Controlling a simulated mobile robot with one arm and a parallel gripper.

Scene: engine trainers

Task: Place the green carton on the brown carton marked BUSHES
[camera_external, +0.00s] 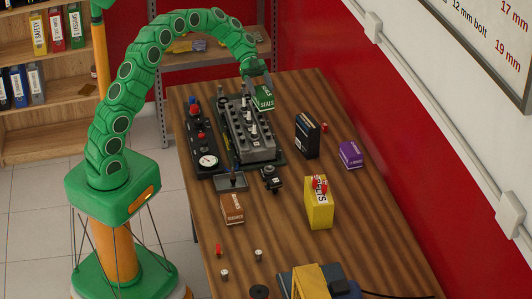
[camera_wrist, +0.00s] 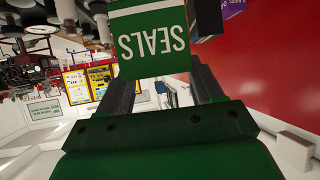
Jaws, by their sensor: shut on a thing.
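The green carton (camera_external: 264,98), marked SEALS, is held in the air over the far end of the grey engine part in the external view. My gripper (camera_external: 258,84) is shut on it. In the wrist view the green carton (camera_wrist: 152,40) sits between the two fingers of my gripper (camera_wrist: 163,78), its SEALS lettering upside down. The brown carton (camera_external: 232,208) lies on the table, nearer the camera and apart from the green one. Its lettering is too small to read surely. The brown carton does not show in the wrist view.
The engine part (camera_external: 248,130) and a black gauge panel (camera_external: 203,145) take up the table's far left. A black carton (camera_external: 307,138), purple carton (camera_external: 350,154) and yellow carton (camera_external: 318,208) stand to the right. Small parts lie around the brown carton. A red wall borders the right.

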